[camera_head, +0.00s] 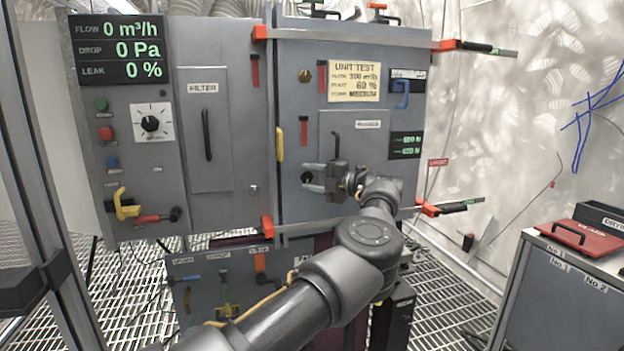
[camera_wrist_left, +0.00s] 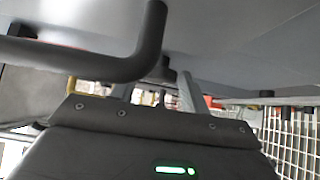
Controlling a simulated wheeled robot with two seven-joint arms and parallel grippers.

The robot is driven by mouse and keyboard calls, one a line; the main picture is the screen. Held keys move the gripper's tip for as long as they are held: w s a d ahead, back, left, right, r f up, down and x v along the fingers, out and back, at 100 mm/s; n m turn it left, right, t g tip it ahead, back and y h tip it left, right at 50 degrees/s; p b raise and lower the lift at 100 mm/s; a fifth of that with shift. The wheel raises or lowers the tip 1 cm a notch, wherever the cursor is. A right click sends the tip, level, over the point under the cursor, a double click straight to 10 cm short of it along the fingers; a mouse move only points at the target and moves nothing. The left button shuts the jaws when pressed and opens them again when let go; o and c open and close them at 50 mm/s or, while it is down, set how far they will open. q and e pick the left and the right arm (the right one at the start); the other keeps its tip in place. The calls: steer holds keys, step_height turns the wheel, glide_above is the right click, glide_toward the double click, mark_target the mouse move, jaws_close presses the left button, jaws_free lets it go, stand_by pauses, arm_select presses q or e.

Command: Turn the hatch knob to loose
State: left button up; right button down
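The hatch is a grey panel (camera_head: 372,132) with a label on the right cabinet. A black bent handle (camera_head: 336,146) stands at its left side and looms large in the left wrist view (camera_wrist_left: 125,62). A small dark round knob (camera_head: 306,178) sits low at the hatch's left; it also shows partly in the left wrist view (camera_wrist_left: 166,72). My left gripper (camera_head: 312,177) comes from the right, its two fingers apart, one above and one below the knob. I see no clear sign of the fingers pressing on it. The knob's setting cannot be read. My right gripper is out of view.
Orange-ended clamp bars (camera_head: 455,206) stick out from the cabinet's right side. A yellow handle (camera_head: 279,144) is left of the hatch. A display panel (camera_head: 120,50) reads zero flow, drop and leak. A cart with a red case (camera_head: 580,240) stands at right.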

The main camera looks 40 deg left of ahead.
arm_select(q)
steer(key=shift+o, duration=0.8)
steer(key=shift+d, duration=0.2)
steer(key=w+d+p, duration=0.1)
steer(key=w+d, duration=0.1)
steer(key=d, duration=0.8)
steer(key=shift+d+p, duration=0.15)
steer(key=shift+p, duration=0.15)
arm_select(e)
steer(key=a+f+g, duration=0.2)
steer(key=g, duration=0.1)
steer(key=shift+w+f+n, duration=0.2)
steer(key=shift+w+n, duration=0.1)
